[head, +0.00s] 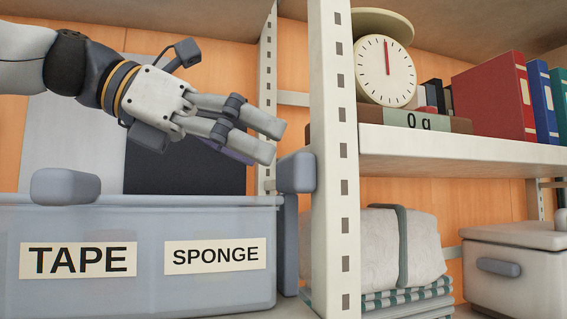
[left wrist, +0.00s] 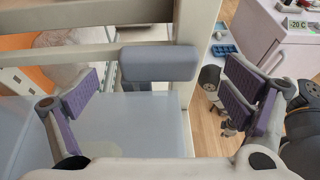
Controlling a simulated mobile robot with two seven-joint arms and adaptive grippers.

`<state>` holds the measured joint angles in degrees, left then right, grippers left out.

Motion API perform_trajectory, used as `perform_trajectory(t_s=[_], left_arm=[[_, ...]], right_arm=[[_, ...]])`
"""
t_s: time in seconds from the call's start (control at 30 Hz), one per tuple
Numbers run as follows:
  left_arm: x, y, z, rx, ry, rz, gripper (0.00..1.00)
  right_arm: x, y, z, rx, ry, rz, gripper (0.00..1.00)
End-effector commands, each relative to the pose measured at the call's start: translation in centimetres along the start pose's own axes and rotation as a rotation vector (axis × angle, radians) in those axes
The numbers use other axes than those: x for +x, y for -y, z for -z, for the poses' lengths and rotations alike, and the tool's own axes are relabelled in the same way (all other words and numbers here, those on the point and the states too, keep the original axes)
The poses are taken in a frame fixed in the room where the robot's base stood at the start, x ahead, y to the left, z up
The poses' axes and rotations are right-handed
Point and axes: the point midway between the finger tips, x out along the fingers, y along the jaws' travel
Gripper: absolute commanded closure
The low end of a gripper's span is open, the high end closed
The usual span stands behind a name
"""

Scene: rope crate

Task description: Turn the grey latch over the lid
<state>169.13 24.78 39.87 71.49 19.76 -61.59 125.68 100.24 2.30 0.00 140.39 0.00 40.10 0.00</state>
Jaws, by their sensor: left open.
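A blue-grey latch (head: 296,172) stands at the right end of the translucent crate (head: 150,285), its thick head above the rim on a narrow upright arm. A second blue-grey block (head: 65,186) sits at the crate's front left. My left gripper (head: 277,140) is open and empty, just left of and above the right latch's head. In the left wrist view the latch head (left wrist: 159,63) shows between the two purple-padded fingers (left wrist: 160,98), with gaps on both sides. A pale translucent surface (left wrist: 140,130) lies below it; I cannot tell whether this is the lid.
A cream shelf post (head: 333,160) stands close to the right of the latch. Beyond it, a shelf (head: 440,145) holds a scale (head: 385,70) and binders (head: 495,95). Folded towels (head: 400,250) and a lidded pot (head: 515,265) are below.

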Motion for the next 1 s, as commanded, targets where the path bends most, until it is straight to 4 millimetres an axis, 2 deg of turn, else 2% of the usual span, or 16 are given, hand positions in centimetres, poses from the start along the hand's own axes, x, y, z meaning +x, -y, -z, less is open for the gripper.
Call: perform_trajectory(t_s=[0.03, 0.1, 0.2, 0.5, 0.57, 0.87, 1.0], left_arm=[[1.2, -0.1, 0.2, -0.004, -0.002, 0.004, 0.06], [2.4, -0.2, 0.2, -0.005, 0.0, 0.004, 0.06], [3.5, -0.2, 0.2, -0.005, 0.0, 0.003, 0.06], [3.9, 0.0, 0.0, -0.002, 0.002, 0.002, 0.06], [3.8, 0.0, 0.0, -0.002, 0.002, 0.002, 0.17], [3.9, 0.0, 0.0, -0.002, 0.002, 0.002, 0.85], [3.8, -0.6, 0.0, -0.003, 0.002, 0.006, 0.87]], right_arm=[[0.1, 0.0, -0.1, 0.0, 0.004, 0.0, 1.0], [0.3, 0.0, -0.2, 0.0, 0.01, 0.0, 1.0], [0.5, 0.0, -0.4, 0.0, 0.017, -0.001, 1.0], [0.5, 0.0, -0.4, 0.0, 0.016, -0.001, 1.0], [0.5, 0.0, -0.3, 0.0, 0.016, -0.001, 1.0], [0.5, 0.0, -0.4, 0.0, 0.016, -0.001, 1.0], [0.4, 0.0, -0.3, 0.0, 0.014, -0.001, 1.0]])
